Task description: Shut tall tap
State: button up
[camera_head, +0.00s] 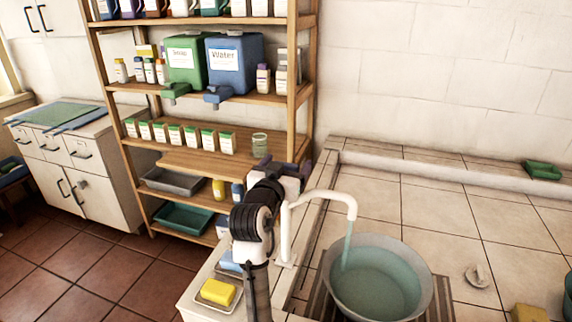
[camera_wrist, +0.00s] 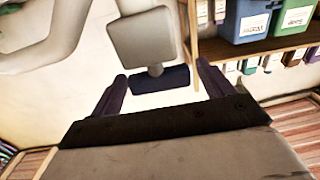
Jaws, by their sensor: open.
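The tall tap (camera_head: 288,228) is a white pipe with a bent spout at the left edge of the washing place. A pale stream of water (camera_head: 346,250) runs from its spout into a round grey basin (camera_head: 427,285). In the wrist view, the tap's white pipe (camera_wrist: 50,35) curves at the upper left. A pale square block (camera_wrist: 145,40) with a dark blue bar (camera_wrist: 160,79), apparently the tap's handle, shows beside it. My gripper (camera_wrist: 160,85) is open, with the bar between its purple fingers; contact cannot be told. In the head view my gripper (camera_head: 290,168) hides the handle.
A wooden shelf (camera_head: 215,98) with a green soap container (camera_head: 186,62) and a blue water container (camera_head: 235,65) stands behind my arm. A yellow sponge (camera_head: 217,291) lies on a dish at the front left. Tiled counter (camera_head: 430,205) right of the tap is mostly clear.

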jog(key=c, duration=1)
jog(key=shift+h+b, duration=0.3)
jog(key=m+g+h+b, duration=0.1)
jog(key=m+h+b, duration=0.1)
jog(key=m+g+h+b, duration=0.1)
jog(key=h+b, duration=0.1)
jog(key=shift+a+f+m+g+h, duration=0.2)
jog(key=shift+m+g+h, duration=0.1)
jog(key=shift+m+g, duration=0.1)
jog(key=m+g+h+b, duration=0.4)
jog(key=g, duration=0.1)
jog(key=shift+d+r+m+h, duration=0.1)
jog(key=shift+m+h, duration=0.2)
jog(key=shift+h, duration=0.1)
jog(key=m+g+h, duration=0.1)
jog(key=m+g, duration=0.1)
jog(key=g, duration=0.2)
jog(key=m+g+h+b, duration=0.1)
jog(key=m+g, duration=0.2)
jog(key=g, duration=0.1)
jog(key=shift+r, duration=0.15)
jog(key=shift+m+g+b, duration=0.35)
jog(key=shift+m+g, duration=0.75)
jog(key=shift+g, duration=0.55)
jog(key=shift+m+g+b, duration=0.35)
jog(key=shift+m+g, duration=0.75)
jog(key=shift+g, duration=0.55)
jog(key=shift+g+y, duration=0.3)
